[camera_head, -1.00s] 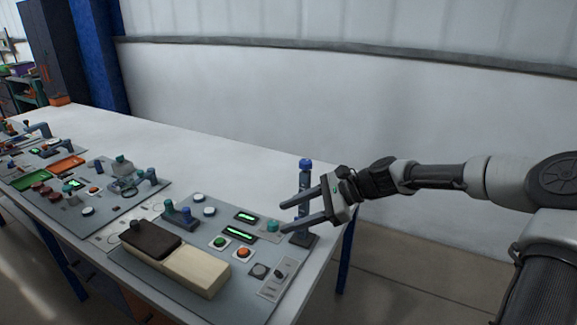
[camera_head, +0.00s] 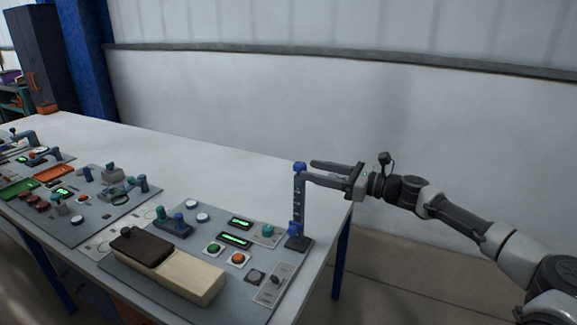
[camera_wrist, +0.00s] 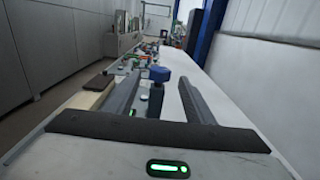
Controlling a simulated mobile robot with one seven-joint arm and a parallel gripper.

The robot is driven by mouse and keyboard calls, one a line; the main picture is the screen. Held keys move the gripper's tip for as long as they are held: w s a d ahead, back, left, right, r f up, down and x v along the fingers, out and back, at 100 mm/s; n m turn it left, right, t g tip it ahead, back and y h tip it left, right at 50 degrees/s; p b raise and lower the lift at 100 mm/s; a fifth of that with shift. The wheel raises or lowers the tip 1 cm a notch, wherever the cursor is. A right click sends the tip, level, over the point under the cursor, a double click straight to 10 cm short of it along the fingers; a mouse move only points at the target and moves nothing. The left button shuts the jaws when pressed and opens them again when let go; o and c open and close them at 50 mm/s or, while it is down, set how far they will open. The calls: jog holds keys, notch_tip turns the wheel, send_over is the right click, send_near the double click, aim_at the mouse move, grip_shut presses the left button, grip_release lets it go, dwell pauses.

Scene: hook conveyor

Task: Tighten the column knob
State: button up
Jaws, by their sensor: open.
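A dark column (camera_head: 298,197) stands upright on a small base at the right end of the near panel. A blue knob (camera_head: 299,168) tops it, and another blue knob (camera_head: 294,228) sits low on it. My gripper (camera_head: 308,171) is open, level with the top knob, its fingers pointing left. In the wrist view, the top knob (camera_wrist: 159,74) and column (camera_wrist: 155,101) appear between the two spread fingers. I see no clear contact with the knob. The column's low knob is not clearly seen in the wrist view.
The near panel (camera_head: 196,230) holds buttons, green displays and a brown and cream block (camera_head: 165,260). More panels with small fixtures lie to the left. The white table (camera_head: 200,160) is clear behind them, up to the wall.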

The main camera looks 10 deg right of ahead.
jog(key=x, duration=0.8)
jog(key=shift+w+a, duration=0.2)
jog(key=c, duration=1.1)
